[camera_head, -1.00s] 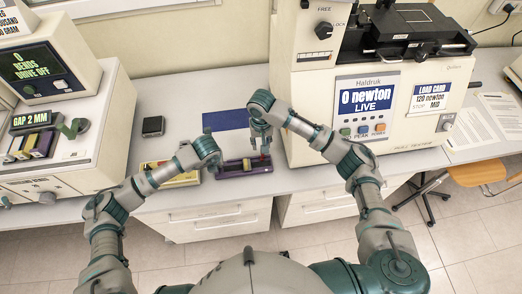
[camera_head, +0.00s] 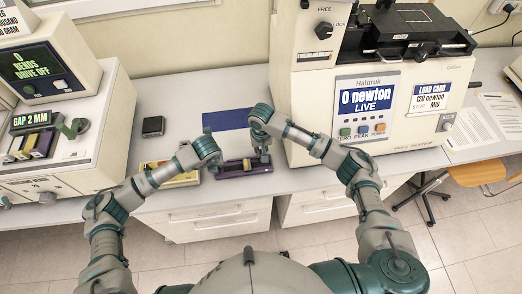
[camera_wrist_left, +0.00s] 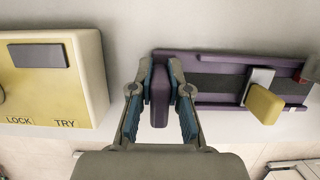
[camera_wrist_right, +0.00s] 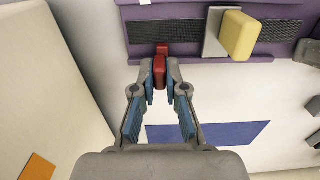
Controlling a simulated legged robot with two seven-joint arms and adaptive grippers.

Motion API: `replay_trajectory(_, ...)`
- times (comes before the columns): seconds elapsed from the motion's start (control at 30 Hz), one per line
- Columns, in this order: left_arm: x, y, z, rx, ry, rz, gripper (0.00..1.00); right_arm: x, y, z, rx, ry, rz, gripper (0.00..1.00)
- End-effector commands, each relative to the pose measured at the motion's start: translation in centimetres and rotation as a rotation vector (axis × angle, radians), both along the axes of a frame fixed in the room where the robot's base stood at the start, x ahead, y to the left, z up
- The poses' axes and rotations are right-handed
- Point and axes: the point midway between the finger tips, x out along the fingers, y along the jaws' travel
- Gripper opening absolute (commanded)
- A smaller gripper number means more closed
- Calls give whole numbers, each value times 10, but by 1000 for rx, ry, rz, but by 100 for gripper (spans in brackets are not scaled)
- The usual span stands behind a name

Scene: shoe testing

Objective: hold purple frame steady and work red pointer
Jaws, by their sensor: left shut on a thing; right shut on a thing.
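The purple frame (camera_head: 245,167) lies on the bench near its front edge, with a dark slot along it. My left gripper (camera_wrist_left: 160,92) is shut on the purple grip at the frame's left end. The frame also shows in the right wrist view (camera_wrist_right: 180,12). The red pointer (camera_wrist_right: 159,72) sits at the frame's edge, and my right gripper (camera_wrist_right: 160,90) is shut on it. A yellow block (camera_wrist_left: 264,103) on a pale metal plate (camera_wrist_left: 258,86) sits across the slot.
A yellow box (camera_wrist_left: 60,75) marked LOCK and TRY stands left of the frame. A blue mat (camera_head: 226,119) lies behind it. The tall tester (camera_head: 362,105), reading 0 newton, stands close to my right arm. A small black block (camera_head: 153,126) lies at left.

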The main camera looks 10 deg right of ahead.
Motion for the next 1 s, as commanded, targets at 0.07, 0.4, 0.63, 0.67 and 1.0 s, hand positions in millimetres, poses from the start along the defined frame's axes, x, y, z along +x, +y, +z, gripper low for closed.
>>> replay_trajectory(0.07,-1,1,-3,3,5,1,0,0,0,0,0,0,1,0)
replay_trajectory(0.4,-1,0,-2,1,5,-1,0,-1,41,0,2,1,3,0)
replay_trajectory(0.63,-2,-2,-2,-3,5,-4,0,-1,45,0,7,1,5,0)
replay_trajectory(0.67,-2,-2,-2,-3,5,-4,0,-1,46,0,8,1,6,0)
replay_trajectory(1.0,-2,-2,-2,-4,4,-4,0,-1,45,0,6,0,5,38)
